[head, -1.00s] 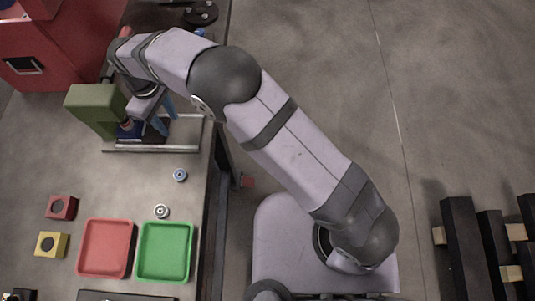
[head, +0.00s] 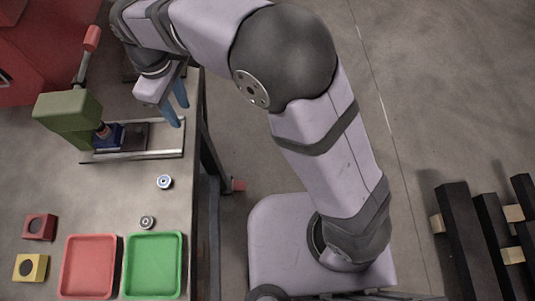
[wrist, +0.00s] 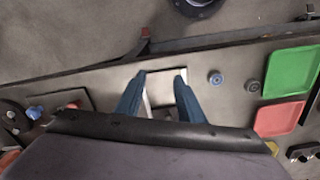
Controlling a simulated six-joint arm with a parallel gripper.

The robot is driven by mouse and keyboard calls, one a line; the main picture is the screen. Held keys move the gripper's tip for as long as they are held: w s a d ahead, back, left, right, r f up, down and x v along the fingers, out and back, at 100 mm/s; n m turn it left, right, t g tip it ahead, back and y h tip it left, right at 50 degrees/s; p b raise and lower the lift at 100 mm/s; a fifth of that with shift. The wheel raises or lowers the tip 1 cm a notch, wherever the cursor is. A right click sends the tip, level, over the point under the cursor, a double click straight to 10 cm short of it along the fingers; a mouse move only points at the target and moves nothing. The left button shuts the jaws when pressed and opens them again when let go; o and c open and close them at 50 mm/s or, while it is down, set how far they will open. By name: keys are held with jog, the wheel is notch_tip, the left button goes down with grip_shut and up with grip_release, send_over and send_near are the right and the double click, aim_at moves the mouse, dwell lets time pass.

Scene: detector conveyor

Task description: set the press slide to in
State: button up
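The press has a green body (head: 68,115) on the table at the left in the head view, with a raised lever ending in a red handle (head: 92,38). Its slide, a dark plate (head: 135,136) with a blue block (head: 108,137) at its left end, sits on metal rails (head: 160,154). The blue block lies beside and partly under the press head. The rails' right ends stand bare. My gripper (head: 181,114) is above the rails' right end, right of the slide. In the wrist view its blue fingers (wrist: 161,76) are apart with nothing held between them.
Two small round parts (head: 164,182) (head: 147,222) lie in front of the press. A red tray (head: 88,267), a green tray (head: 153,266), a red block (head: 39,227) and a yellow block (head: 30,267) are nearer. The table's right edge is close to the rails.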

jog(key=s+d+f+m, duration=0.4)
jog(key=d+f+m, duration=0.1)
jog(key=f, duration=0.2)
jog(key=s+d+f+m+g+p, duration=0.1)
jog(key=s+d+m, duration=0.2)
jog(key=d, duration=1.2)
jog(key=shift+s+d+h, duration=0.25)
jog(key=shift+s+h, duration=0.15)
jog(key=shift+s, duration=0.85)
jog(key=shift+f, duration=0.1)
jog(key=d+r+m, duration=0.1)
jog(key=d+m, duration=0.2)
jog(key=d, duration=0.3)
jog(key=d+r+m+t, duration=0.1)
jog(key=d+r+m, duration=0.1)
jog(key=d, duration=0.4)
jog(key=shift+w+d+r+m+y, duration=0.15)
jog(key=shift+w+d+m+y, duration=0.2)
jog(key=shift+m, duration=0.35)
